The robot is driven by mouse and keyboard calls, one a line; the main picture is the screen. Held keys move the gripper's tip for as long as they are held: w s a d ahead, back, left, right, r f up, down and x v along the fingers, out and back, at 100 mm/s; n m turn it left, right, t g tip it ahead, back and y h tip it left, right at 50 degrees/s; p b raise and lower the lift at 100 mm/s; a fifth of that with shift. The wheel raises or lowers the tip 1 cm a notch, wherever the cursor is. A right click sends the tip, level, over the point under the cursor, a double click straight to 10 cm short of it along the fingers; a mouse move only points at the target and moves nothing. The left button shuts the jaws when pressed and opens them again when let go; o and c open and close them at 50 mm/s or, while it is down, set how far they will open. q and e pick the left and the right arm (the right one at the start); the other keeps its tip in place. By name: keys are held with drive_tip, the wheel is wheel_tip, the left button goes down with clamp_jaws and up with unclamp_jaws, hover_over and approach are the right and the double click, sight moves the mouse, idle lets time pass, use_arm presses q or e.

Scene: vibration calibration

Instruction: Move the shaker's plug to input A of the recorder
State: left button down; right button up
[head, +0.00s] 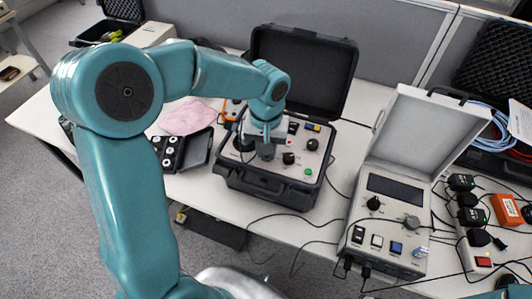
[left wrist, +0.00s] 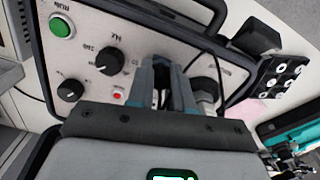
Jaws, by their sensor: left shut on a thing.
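The shaker (head: 262,183) is a black open case with a grey control panel, at the middle of the table in the head view. My left gripper (head: 267,148) is over the left part of this panel. In the left wrist view its fingers (left wrist: 172,92) are closed on a small dark piece at the panel; the fingers hide most of it, and I cannot tell if it is a plug or a knob. The recorder (head: 386,225) is a grey case with a dark screen, to the right. Two black plugs (head: 357,266) sit at its front edge. Input A's label is unreadable. My right gripper is out of view.
The shaker's lid (head: 302,68) and the recorder's lid (head: 432,127) stand open. Loose black cables cross the table between the cases. A power strip (head: 476,250) with adapters lies at right. A pink cloth (head: 187,117) and a black tray (head: 172,153) lie left of the shaker.

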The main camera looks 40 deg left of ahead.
use_arm(q)
drive_tip(key=shift+n+b, duration=0.75)
drive_tip(key=shift+n, duration=1.15)
drive_tip(key=shift+n, duration=0.4)
drive_tip(key=shift+n+b, duration=0.4)
drive_tip(key=shift+n, duration=0.2)
drive_tip(key=shift+f, duration=0.1)
drive_tip(key=shift+n+b, duration=0.35)
drive_tip(key=shift+n, duration=0.65)
